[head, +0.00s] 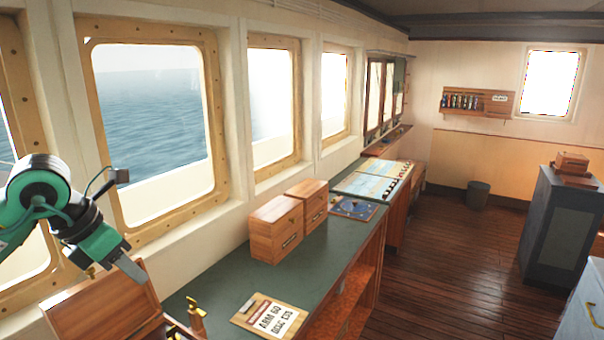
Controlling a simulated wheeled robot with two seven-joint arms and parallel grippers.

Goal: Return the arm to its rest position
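My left arm, green and black, comes in from the left edge in the head view. Its gripper (132,270) points down and to the right, above the right part of an open wooden box (98,305). One grey finger shows clearly, so I cannot tell whether the gripper is open or shut. I see nothing held in it. My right gripper is not in view.
A green-topped counter (232,285) runs under the windows. On it are a clipboard (270,315), a brass object (196,315), two wooden boxes (276,230), a blue panel (353,208) and a chart (366,184). A grey cabinet (562,225) stands at right. The wooden floor (440,270) between is clear.

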